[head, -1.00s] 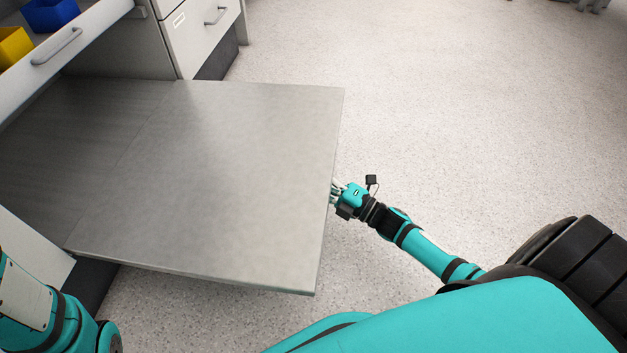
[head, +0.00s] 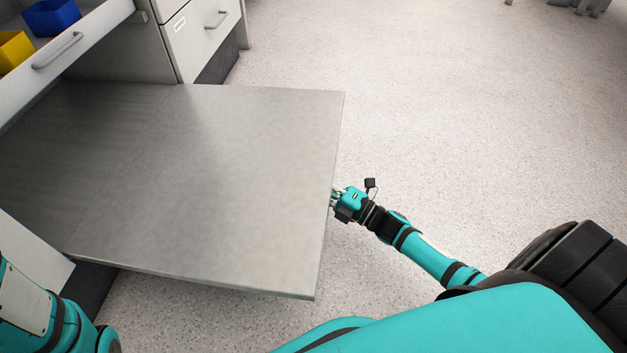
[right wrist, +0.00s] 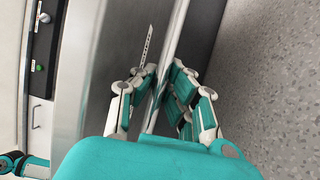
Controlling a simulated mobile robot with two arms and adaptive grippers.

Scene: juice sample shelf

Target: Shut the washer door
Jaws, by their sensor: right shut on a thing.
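The washer door (head: 220,180) is a large flat metal panel. It is folded down open and lies about level, reaching out over the floor. My right gripper (head: 336,195) is at the door's outer edge, on the right in the head view. In the right wrist view, the fingers of my right gripper (right wrist: 152,95) lie on both sides of the door's edge (right wrist: 170,60) and are shut on it. Part of my left arm shows at the lower left of the head view, but its gripper is out of sight.
A drawer (head: 95,40) with a blue bin (head: 50,16) and a yellow bin (head: 14,50) stands above the door at the upper left. A cabinet (head: 205,35) stands behind. The speckled floor (head: 450,110) to the right is clear.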

